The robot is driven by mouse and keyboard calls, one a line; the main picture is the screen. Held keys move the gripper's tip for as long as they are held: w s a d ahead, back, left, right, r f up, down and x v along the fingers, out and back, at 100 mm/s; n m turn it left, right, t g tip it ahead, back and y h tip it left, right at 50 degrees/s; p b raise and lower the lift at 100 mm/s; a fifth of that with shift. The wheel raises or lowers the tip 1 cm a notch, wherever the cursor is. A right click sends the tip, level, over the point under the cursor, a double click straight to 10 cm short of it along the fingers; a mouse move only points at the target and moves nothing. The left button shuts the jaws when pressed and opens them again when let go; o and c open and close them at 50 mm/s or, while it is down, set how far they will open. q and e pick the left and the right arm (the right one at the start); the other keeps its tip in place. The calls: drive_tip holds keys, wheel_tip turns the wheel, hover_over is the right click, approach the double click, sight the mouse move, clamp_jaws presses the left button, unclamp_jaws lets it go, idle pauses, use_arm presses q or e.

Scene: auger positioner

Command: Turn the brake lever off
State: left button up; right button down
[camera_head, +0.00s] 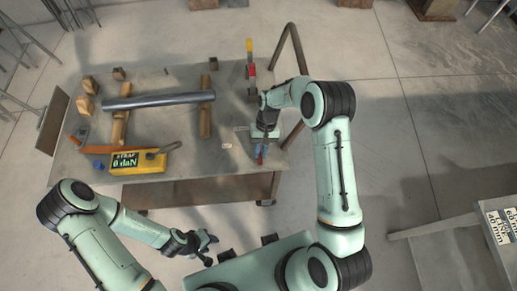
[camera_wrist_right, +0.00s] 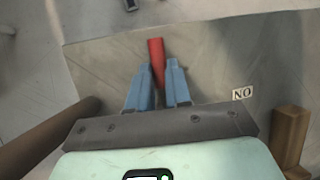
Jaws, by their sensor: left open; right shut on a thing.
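The brake lever (camera_wrist_right: 157,58) shows in the right wrist view as a red handle between the blue fingers of my right gripper (camera_wrist_right: 160,88). The right gripper is shut on it, and the handle's end sticks out beyond the fingertips. In the head view, my right gripper (camera_head: 261,155) is at the table's right front corner, and the lever is mostly hidden by the gripper. A small white label (camera_wrist_right: 242,93) beside the gripper reads "NO" in the wrist view. My left gripper (camera_head: 207,241) is open and empty, in front of the table and away from the lever.
The table (camera_head: 180,115) carries a grey rod (camera_head: 160,100) on wooden supports and a yellow display box (camera_head: 138,162). A yellow-and-red upright post (camera_head: 250,62) stands at the back right. A brown bent rail (camera_head: 300,55) runs along the right side.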

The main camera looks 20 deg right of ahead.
idle(0.5)
drive_tip(key=c, duration=1.1)
unclamp_jaws()
drive_tip(key=shift+o, duration=0.2)
use_arm(q)
drive_tip(key=shift+w+r+p, duration=0.55)
drive_tip(key=shift+w+r, duration=0.05)
drive_tip(key=shift+r, duration=0.1)
use_arm(e)
drive_tip(key=v, duration=1.3)
drive_tip(key=shift+r, duration=0.2)
drive_tip(key=shift+d, duration=0.1)
